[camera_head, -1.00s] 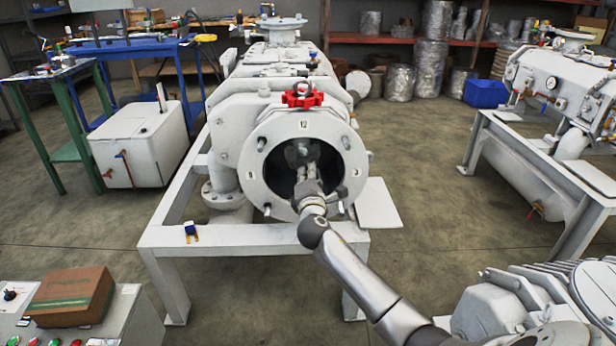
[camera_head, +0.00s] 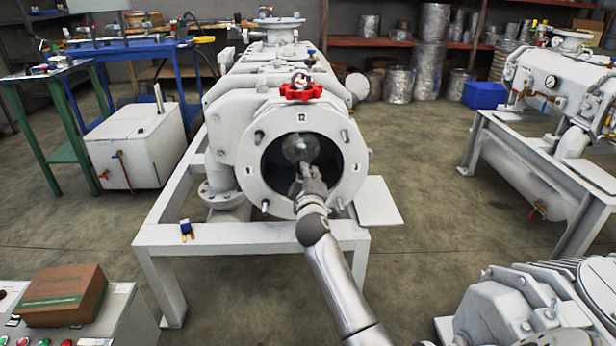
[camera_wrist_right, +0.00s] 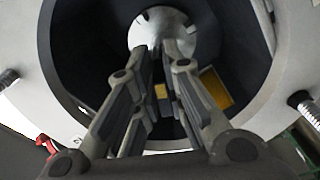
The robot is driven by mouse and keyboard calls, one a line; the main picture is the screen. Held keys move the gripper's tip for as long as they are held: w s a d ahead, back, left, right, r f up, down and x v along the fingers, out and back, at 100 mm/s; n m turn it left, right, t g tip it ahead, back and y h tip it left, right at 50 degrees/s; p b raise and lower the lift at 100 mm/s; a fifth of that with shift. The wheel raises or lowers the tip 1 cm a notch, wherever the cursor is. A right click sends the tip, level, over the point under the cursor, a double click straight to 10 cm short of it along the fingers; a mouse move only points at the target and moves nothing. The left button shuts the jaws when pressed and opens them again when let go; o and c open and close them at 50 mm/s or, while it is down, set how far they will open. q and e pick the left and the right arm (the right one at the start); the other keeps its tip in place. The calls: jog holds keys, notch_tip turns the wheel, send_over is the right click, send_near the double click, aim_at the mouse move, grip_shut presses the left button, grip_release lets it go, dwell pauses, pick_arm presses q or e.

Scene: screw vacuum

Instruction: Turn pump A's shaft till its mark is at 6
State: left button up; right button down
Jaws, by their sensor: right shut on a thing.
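Pump A (camera_head: 240,150) is the large pale-grey pump on a white frame, its round flange (camera_head: 347,150) facing me. A 12 plate is at the flange's top and small plates are at its sides; my arm covers its bottom. The shaft's round grey end (camera_head: 300,147) is inside the dark opening, and it shows in the right wrist view (camera_wrist_right: 163,22). My right gripper (camera_head: 304,168) reaches into the opening and is shut on the shaft; its fingers (camera_wrist_right: 163,62) run to the shaft end. I cannot make out the shaft's mark. My left gripper is out of view.
In the right wrist view a yellow patch (camera_wrist_right: 215,88) is beside the fingers. Another pump (camera_head: 530,310) is at the lower right, and a brown box (camera_head: 65,296) at the lower left.

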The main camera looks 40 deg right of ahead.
jog(key=m, duration=0.3)
jog(key=shift+w+a+f+m+b, duration=0.1)
jog(key=shift+a+f+m+b, duration=0.05)
jog(key=shift+f+m+b, duration=0.25)
jog(key=m, duration=0.2)
jog(key=shift+a+m, duration=0.15)
jog(key=shift+m, duration=0.25)
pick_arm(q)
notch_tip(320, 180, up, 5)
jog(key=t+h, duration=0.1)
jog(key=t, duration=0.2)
pick_arm(e)
jog(key=shift+w+f+m, duration=0.1)
jog(key=shift+m, duration=0.3)
jog(key=shift+a+m, duration=0.15)
jog(key=shift+m, duration=0.65)
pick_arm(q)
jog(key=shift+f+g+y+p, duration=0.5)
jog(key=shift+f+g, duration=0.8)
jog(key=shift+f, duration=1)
pick_arm(e)
jog(key=shift+w+a+m, duration=0.15)
jog(key=shift+m, duration=1.65)
jog(key=c, duration=1.5)
grip_release()
